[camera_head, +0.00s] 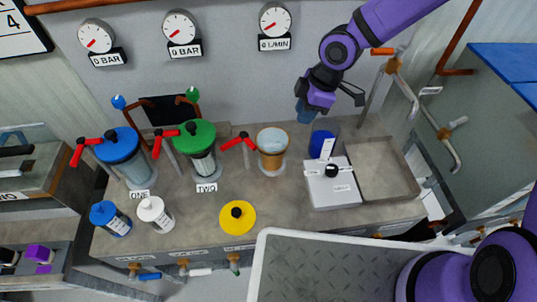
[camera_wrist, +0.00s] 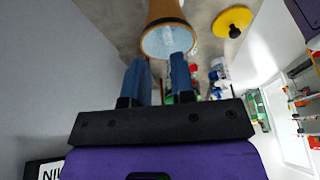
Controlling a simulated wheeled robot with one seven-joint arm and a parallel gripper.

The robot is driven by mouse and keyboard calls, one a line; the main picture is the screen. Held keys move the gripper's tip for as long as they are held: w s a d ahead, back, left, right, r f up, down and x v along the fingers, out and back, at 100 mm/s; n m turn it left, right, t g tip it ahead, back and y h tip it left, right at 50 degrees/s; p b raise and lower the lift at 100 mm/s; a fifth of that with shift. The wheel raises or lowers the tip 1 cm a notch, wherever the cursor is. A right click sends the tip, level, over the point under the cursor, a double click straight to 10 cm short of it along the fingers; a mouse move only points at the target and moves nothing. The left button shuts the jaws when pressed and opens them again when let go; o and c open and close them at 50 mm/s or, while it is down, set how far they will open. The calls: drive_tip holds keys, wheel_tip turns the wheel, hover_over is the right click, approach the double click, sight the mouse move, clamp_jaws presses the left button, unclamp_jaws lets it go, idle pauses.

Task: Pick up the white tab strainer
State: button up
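A white upright tab (camera_head: 327,148) stands at the back edge of a white box with a black knob (camera_head: 332,190), on the right of the bench. A dark blue round body (camera_head: 321,141) shows just behind the tab, apparently the strainer; the tab and box hide its lower part. My gripper (camera_head: 305,113) hangs above and slightly left of it, with blue fingers pointing down. In the wrist view my gripper (camera_wrist: 160,68) has a clear gap between its fingers and nothing in it. The strainer cannot be made out in the wrist view.
An open orange-brown housing (camera_head: 272,150) stands left of the tab; it also shows in the wrist view (camera_wrist: 167,30). A yellow lid (camera_head: 238,218) lies in front. Blue-lidded (camera_head: 118,148) and green-lidded (camera_head: 199,142) housings stand left. An empty grey basin (camera_head: 380,170) is at right.

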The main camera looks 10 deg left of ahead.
sight(274, 144)
drive_tip(key=a, duration=0.2)
drive_tip(key=a+f+n, duration=0.1)
drive_tip(key=shift+s+f+g+y, duration=0.1)
drive_tip(key=shift+s+g+y, duration=0.2)
drive_tip(key=shift+y, duration=0.1)
drive_tip(key=shift+x, duration=5.15)
drive_tip(key=shift+c, duration=0.4)
clamp_jaws()
